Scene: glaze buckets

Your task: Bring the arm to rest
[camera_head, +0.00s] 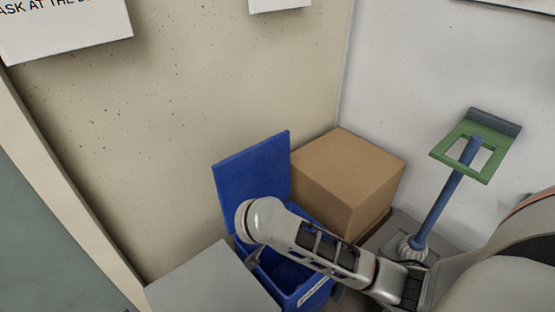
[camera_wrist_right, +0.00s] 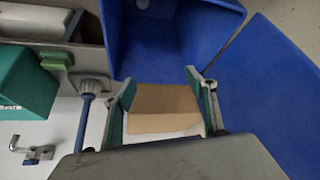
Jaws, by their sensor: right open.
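My right arm (camera_head: 325,249) comes in from the right in the head view and reaches across the blue bin (camera_head: 312,291). The bin's blue lid (camera_head: 252,175) stands open. In the right wrist view my right gripper (camera_wrist_right: 158,82) has its two fingers spread apart with nothing held between them. A cardboard box (camera_wrist_right: 162,107) shows beyond the fingers in the gap. The bin (camera_wrist_right: 175,45) and its lid (camera_wrist_right: 285,95) also show there, beside the gripper. My left gripper is in neither view.
The cardboard box (camera_head: 345,175) stands in the corner behind the bin. A blue-handled tool (camera_head: 438,210) with a green head (camera_head: 475,145) leans at the right. A grey surface (camera_head: 210,282) lies left of the bin. In the wrist view a green object (camera_wrist_right: 25,85) is at the left.

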